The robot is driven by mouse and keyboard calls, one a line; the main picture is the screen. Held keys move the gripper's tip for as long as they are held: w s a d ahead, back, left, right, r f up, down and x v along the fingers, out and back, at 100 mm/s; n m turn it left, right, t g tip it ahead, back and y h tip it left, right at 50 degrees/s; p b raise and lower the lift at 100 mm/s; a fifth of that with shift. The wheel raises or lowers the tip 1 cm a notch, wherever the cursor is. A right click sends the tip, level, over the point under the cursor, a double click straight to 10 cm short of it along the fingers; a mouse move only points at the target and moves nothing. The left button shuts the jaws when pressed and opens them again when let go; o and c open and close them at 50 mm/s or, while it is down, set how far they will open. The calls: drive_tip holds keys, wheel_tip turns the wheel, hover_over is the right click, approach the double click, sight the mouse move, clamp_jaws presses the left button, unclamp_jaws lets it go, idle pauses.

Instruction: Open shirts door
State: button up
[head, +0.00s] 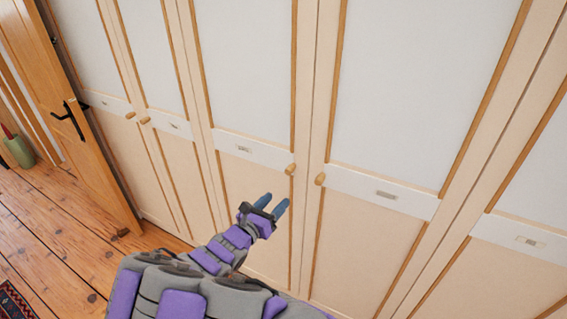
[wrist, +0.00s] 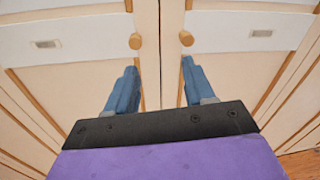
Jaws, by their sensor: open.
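A row of tall cream wardrobe doors with white upper panels and wooden trim fills the head view. Two closed doors meet at the middle, the left door (head: 245,110) and the right door (head: 400,90), each with a small wooden knob. The left knob (head: 290,169) and right knob (head: 320,179) also show in the wrist view, the left knob (wrist: 136,41) and the right knob (wrist: 186,38). Small label plates sit on the doors' white bands; their writing is too small to read. My gripper (head: 272,206) is open and empty, below the knobs, its blue fingers (wrist: 155,75) on either side of the door seam.
An open wooden room door (head: 75,90) with a black handle (head: 70,118) stands at the left. A green container (head: 18,150) is behind it. The plank floor (head: 60,220) at the left is mostly clear, with a patterned rug (head: 14,303) at the lower left corner.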

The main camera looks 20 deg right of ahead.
sight(287, 173)
drive_tip(key=w+a+f+n+t+y, duration=0.1)
drive_tip(key=w+a+f+n+t, duration=0.1)
drive_tip(key=a, duration=0.1)
drive_tip(key=b+x, duration=0.3)
drive_tip(key=x, duration=1.4)
drive_tip(key=shift+d+f, duration=0.15)
drive_tip(key=shift+d, duration=0.3)
drive_tip(key=shift+a, duration=0.1)
drive_tip(key=shift+a, duration=0.15)
drive_tip(key=c, duration=0.3)
clamp_jaws()
